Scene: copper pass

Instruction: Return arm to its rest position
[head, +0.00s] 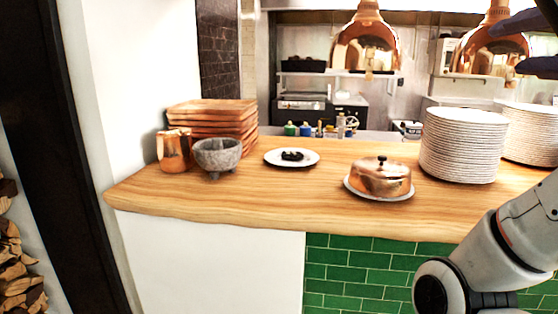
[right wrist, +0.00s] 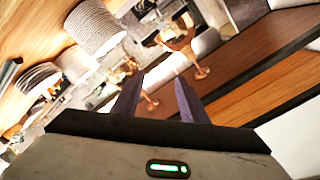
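My right arm (head: 520,225) comes in at the lower right of the head view, in front of the counter. My right gripper (head: 508,48) shows at the upper right edge as two dark fingers, raised above the plate stacks. In the right wrist view its fingers (right wrist: 156,90) stand apart with nothing between them, so it is open and empty. My left arm and gripper are not in view.
Copper lamps (head: 366,45) hang above.

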